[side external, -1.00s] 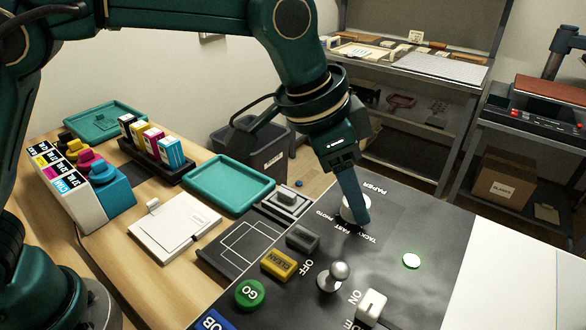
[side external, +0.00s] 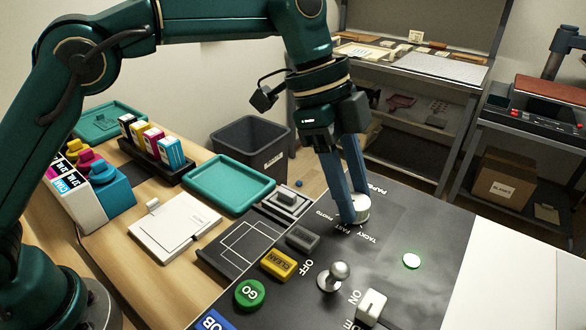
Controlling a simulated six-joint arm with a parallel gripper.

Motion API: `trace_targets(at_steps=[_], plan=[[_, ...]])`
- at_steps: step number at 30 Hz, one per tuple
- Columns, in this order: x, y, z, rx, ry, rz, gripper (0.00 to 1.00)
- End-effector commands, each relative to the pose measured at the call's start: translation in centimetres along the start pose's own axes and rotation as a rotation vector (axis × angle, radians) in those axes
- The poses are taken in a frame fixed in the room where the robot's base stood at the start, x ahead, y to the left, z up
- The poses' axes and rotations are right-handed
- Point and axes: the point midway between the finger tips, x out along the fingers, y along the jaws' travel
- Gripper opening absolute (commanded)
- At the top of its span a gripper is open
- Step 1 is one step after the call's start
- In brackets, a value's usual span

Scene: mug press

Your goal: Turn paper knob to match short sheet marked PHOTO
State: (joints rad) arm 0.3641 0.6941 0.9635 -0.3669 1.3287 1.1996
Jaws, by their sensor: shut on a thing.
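The white paper knob (side external: 362,209) stands on the dark control panel, with the printed words PAPER, PHOTO, FAST and TACKY around it. My gripper (side external: 355,213) points down at the knob, its blue fingers shut on it. The fingers hide part of the knob, and I cannot tell which word its pointer faces. The PHOTO label (side external: 325,216) lies to the left of the knob. No sheet marked PHOTO can be made out.
A metal ball-topped lever (side external: 336,275), a white switch (side external: 371,305), a green GO button (side external: 250,295) and a yellow CLEAN button (side external: 279,264) stand nearer. A teal tray (side external: 229,184) and ink cartridges (side external: 155,143) lie left.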

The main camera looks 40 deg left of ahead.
Motion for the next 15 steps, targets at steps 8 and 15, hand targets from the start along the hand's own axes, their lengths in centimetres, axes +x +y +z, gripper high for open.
trace_targets(at_steps=[8, 15], plan=[[-0.03, -0.06, 0.02, 0.053, -0.001, 0.021, 0.0], [-0.04, -0.04, 0.01, 0.059, -0.001, 0.024, 0.0]])
